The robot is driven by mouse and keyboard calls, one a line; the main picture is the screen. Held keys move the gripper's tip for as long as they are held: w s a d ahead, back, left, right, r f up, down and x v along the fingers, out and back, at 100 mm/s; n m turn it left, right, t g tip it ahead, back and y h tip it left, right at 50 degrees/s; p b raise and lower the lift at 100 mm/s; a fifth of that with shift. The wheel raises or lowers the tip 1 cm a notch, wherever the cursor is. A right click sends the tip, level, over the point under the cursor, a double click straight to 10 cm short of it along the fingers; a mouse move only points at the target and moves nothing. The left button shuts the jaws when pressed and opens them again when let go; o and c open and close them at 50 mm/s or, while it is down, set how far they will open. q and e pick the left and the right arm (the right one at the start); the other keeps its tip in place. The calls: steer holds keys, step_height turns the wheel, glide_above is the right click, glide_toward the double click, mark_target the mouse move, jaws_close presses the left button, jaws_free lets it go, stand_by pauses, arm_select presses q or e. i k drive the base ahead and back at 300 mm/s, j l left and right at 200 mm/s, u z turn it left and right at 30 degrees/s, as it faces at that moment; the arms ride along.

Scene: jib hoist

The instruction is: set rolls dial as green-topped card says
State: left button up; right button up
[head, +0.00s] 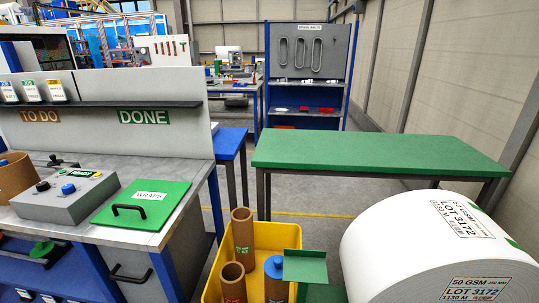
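The green-topped card (31,91) stands on the shelf above the TO DO label at the left, between a blue-topped card (8,92) and a yellow-topped card (57,91). Its print is too small to read. A grey control box (65,203) sits on the bench below. It carries a black knob (43,186), a blue knob (68,189) and a small green-lit display (85,174). I cannot tell which knob is the rolls dial or where either one points. Neither of my grippers is in view.
A green WRAPS lid (143,203) with a black handle lies right of the box. A brown roll (15,177) stands at its left. A yellow bin (238,240) with brown tubes and a large white roll (430,245) stand in front. A green table (375,155) is behind, bare.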

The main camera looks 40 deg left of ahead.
mark_target(68, 189)
steer(key=u, duration=2.85)
steer(key=i+j+z, duration=0.1)
steer(key=i+j, duration=0.6)
